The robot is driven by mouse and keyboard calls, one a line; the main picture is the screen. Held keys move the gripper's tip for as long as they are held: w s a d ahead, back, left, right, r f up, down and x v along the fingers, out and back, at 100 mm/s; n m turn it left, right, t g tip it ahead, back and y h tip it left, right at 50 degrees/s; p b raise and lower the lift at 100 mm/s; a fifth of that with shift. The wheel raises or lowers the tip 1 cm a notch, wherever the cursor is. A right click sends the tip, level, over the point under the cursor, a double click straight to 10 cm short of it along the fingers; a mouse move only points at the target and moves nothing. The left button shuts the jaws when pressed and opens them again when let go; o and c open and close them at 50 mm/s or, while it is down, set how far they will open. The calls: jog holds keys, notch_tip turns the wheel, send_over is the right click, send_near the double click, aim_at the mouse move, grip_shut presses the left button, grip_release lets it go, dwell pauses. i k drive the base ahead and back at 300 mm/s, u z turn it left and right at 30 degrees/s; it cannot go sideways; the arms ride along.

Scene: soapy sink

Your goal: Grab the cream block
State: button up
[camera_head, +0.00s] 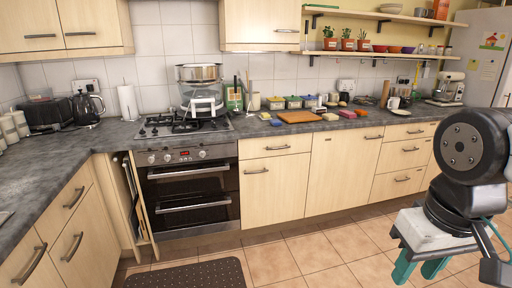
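A small pale cream block (330,117) lies on the dark worktop, just right of the orange board. It is small and far off, so its exact shape is hard to tell. My gripper (418,276) is at the lower right, with two teal fingers pointing down and apart. Floor tiles show between the fingers, and nothing is held. It is in front of the drawers, well away from the cream block and in the foreground.
The orange board (299,117), a blue item (276,122) and pink blocks (347,113) lie near the cream block. Several tubs stand behind. A hob (182,127) with a steel pot (199,90) is left. A dark mat (188,274) lies on the open floor.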

aim_at(331, 117)
jog(key=z, duration=0.15)
jog(key=i, duration=3.4)
jog(key=z, duration=0.2)
